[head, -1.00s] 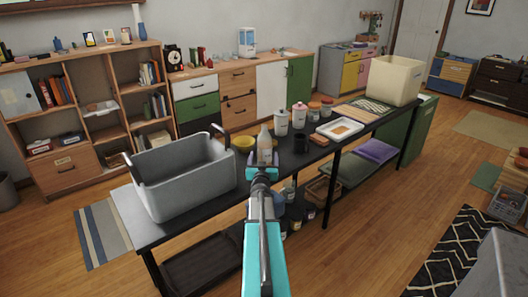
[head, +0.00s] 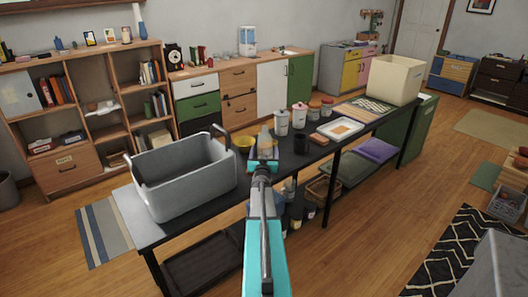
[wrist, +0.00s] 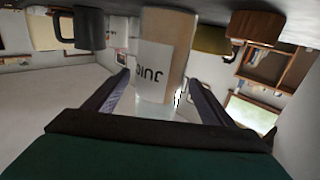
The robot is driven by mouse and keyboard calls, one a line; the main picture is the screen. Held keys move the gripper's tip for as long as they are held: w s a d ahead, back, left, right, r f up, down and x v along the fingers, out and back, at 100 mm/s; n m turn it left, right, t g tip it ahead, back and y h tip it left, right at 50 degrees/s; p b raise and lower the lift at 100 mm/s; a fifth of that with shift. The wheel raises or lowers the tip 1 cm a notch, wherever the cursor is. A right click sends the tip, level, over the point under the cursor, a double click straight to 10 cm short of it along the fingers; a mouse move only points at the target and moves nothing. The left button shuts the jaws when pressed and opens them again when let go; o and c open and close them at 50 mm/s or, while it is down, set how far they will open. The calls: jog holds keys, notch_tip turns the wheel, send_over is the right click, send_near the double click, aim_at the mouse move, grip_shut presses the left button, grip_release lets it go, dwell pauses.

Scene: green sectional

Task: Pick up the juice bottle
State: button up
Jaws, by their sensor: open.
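The juice bottle (head: 265,138) stands upright on the black table, pale with a light label; in the head view my gripper hides its lower part. In the wrist view, which appears upside down, the bottle (wrist: 178,50) shows its white label with part of the word "juice". My gripper (head: 263,157) is at the bottle on the near side. In the wrist view its two fingers (wrist: 158,84) are spread apart, one on each side of the bottle's picture. Contact with the bottle cannot be made out.
A yellow bowl (head: 243,142) stands just left of the bottle and a black mug (head: 300,145) to its right. A large grey bin (head: 185,180) fills the table's left end. White canisters (head: 282,123) stand behind, and a white tray (head: 339,129) lies farther right.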

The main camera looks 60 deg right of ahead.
aim_at(264, 146)
dwell(0.4)
jog(key=c, duration=1.5)
jog(key=shift+r, duration=0.2)
jog(key=shift+r, duration=0.5)
notch_tip(264, 146, up, 2)
jog(key=shift+r, duration=0.1)
jog(key=s+a+r+b, duration=0.1)
jog(key=s+a+b, duration=0.3)
jog(key=s+a, duration=0.7)
jog(key=shift+s+r+b, duration=0.25)
jog(key=shift+s+b, duration=0.05)
jog(key=shift+s, duration=0.05)
